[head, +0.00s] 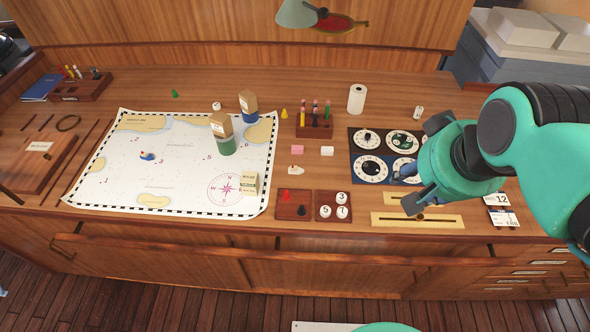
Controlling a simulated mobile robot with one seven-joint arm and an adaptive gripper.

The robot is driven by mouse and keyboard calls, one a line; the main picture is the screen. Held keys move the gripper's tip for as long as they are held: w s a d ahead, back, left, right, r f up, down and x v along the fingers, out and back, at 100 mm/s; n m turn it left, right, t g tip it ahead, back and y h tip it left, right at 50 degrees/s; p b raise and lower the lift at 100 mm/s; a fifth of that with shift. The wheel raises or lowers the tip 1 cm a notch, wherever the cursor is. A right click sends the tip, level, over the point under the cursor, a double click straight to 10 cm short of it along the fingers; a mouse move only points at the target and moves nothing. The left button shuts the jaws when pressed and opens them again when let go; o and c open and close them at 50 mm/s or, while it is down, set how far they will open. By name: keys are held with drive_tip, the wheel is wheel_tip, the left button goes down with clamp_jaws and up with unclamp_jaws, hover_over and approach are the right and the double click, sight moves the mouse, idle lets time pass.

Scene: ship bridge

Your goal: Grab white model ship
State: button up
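A small blue model ship (147,156) lies on the left part of the chart. My gripper (411,168) is over the right side of the desk, to the right of the white ship and well apart from it. Its dark fingers are spread and nothing shows between them. It partly hides the dial panel.
The dial panel (362,150) and brass slots (384,219) lie right.

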drive_tip(key=w+a+m+g+p, duration=0.1)
drive_tip(key=w+a+m, duration=0.3)
drive_tip(key=w, duration=0.6)
drive_tip(key=m+g+p, duration=0.4)
drive_tip(key=m, duration=0.9)
hover_over(295, 167)
wheel_tip(295, 167, down, 20)
drive_tip(key=shift+d+f, duration=0.1)
drive_tip(key=shift+f, duration=0.05)
drive_tip(key=shift+f, duration=4.2)
